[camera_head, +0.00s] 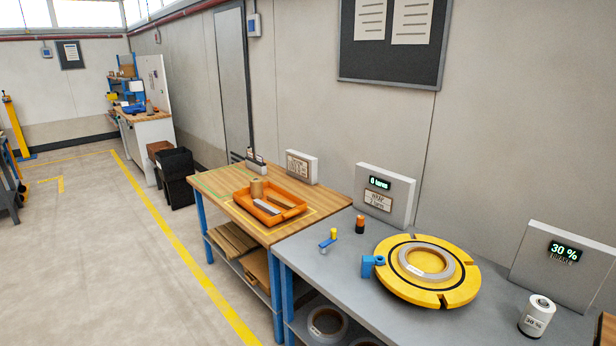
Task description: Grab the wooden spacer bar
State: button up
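I cannot clearly make out a single wooden spacer bar. An orange tray (291,213) sits on the wooden-topped table (215,179). In it are a pale, narrow bar (267,207) and a tan roll or block (257,188); the bar's material is too small to tell. Flat wooden pieces (232,238) lie on the shelf under that table, partly hidden by its top and legs. My gripper is not in view.
A grey bench (340,272) adjoins on the right. It bears a yellow turntable (392,283) with a grey coil (449,267), small blue, yellow and orange items, and a white cylinder (537,316). Display boxes stand against the wall. The floor (110,270) at left is clear.

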aim_at(287, 206)
jog(key=i+j, duration=0.65)
jog(key=j, duration=0.25)
jog(key=i+j, duration=0.65)
jog(key=j, duration=0.2)
jog(key=i+j+z, duration=0.1)
jog(key=i+j, duration=0.25)
jog(key=j+z, duration=0.35)
jog(key=j, duration=0.3)
jog(key=j+z, duration=0.4)
jog(key=j, duration=0.3)
